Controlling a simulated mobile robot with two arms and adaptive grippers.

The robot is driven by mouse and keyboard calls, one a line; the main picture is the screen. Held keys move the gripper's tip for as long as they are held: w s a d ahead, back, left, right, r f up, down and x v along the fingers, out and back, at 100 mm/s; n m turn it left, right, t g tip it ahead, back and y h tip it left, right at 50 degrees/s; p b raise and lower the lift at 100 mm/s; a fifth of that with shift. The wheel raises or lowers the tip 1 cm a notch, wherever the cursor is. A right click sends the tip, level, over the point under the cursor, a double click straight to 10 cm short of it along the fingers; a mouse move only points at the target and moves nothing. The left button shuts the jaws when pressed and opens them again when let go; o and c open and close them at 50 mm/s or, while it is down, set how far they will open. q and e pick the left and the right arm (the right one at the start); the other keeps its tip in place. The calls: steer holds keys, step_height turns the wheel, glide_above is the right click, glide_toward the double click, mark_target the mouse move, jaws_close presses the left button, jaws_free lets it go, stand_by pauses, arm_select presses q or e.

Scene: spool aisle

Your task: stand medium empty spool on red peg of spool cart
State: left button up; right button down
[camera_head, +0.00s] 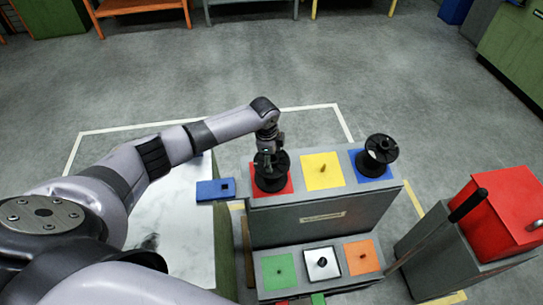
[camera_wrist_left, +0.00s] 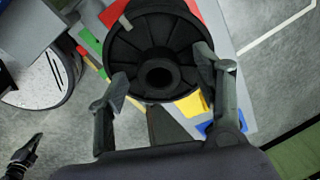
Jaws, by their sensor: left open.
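A black spool (camera_head: 270,178) stands on the red square at the left of the cart's (camera_head: 325,217) upper deck. The red peg is hidden under it. My left gripper (camera_head: 268,150) is open just above this spool. In the left wrist view, the open fingers (camera_wrist_left: 162,80) lie on either side of the spool (camera_wrist_left: 130,50), and its round flange and centre hole face the camera. I cannot tell whether the fingers touch it. Another black spool (camera_head: 378,155) stands on the blue square. A dark shape that looks like my right gripper (camera_wrist_left: 26,152) shows small at lower left.
The yellow square (camera_head: 312,178) has a bare peg. The lower deck has green (camera_head: 278,272), white (camera_head: 322,264) and orange (camera_head: 352,262) squares. A blue block (camera_head: 215,190) lies left of the cart. A red toolbox (camera_head: 500,215) stands at right. Floor behind the cart is clear.

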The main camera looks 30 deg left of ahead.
arm_select(q)
step_height(320, 180, up, 12)
steer(key=s, duration=0.2)
stand_by(0.4)
steer(key=shift+f, duration=0.2)
